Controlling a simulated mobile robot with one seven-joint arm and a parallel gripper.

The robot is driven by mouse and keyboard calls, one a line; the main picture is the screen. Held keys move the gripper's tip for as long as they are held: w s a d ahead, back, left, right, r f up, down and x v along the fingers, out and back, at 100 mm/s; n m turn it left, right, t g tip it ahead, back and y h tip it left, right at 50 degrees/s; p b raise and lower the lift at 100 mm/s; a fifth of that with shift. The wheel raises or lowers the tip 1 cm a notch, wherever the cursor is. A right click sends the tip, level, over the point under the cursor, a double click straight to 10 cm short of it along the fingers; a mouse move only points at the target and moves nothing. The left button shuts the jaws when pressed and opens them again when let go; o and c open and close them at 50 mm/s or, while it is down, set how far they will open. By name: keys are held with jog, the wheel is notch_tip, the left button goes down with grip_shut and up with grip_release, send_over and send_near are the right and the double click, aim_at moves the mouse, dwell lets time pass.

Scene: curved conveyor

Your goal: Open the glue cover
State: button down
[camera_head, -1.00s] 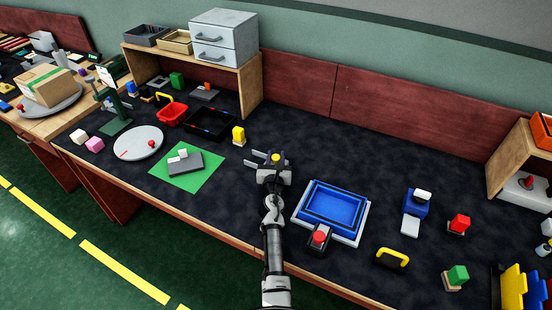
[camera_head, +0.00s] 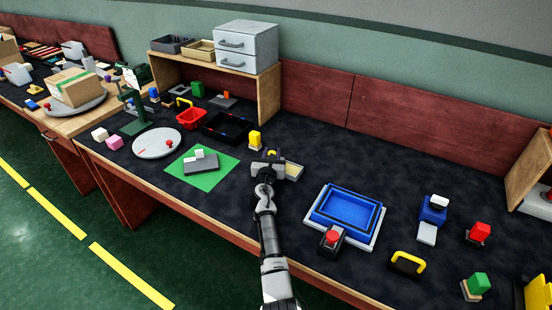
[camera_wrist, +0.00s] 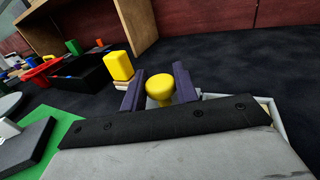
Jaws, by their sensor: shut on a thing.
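The glue box (camera_head: 297,172) is a small pale tray on the dark bench, right of the green mat. Its right part shows an uncovered beige inside in the head view. The glue cover's yellow knob (camera_head: 271,154) sits at its left part; the knob also shows in the wrist view (camera_wrist: 160,90). My gripper (camera_head: 268,160) is shut on the knob, with a dark finger on each side of it in the wrist view (camera_wrist: 159,88). The cover plate is mostly hidden by my gripper. A pale box edge (camera_wrist: 279,110) shows at right in the wrist view.
A yellow block (camera_head: 255,139) on a small base stands just behind my gripper. A grey stepped block (camera_head: 201,165) lies on the green mat at left. A blue tray (camera_head: 346,210) and a red button (camera_head: 332,236) are at right. The bench behind the box is clear.

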jog(key=c, duration=1.1)
grip_release()
jog(key=shift+s, duration=0.1)
jog(key=s, duration=0.4)
jog(key=s+p, duration=0.1)
jog(key=s, duration=0.4)
jog(key=s+p, duration=0.1)
jog(key=s, duration=0.3)
jog(key=shift+s+a, duration=0.35)
jog(key=shift+a, duration=0.05)
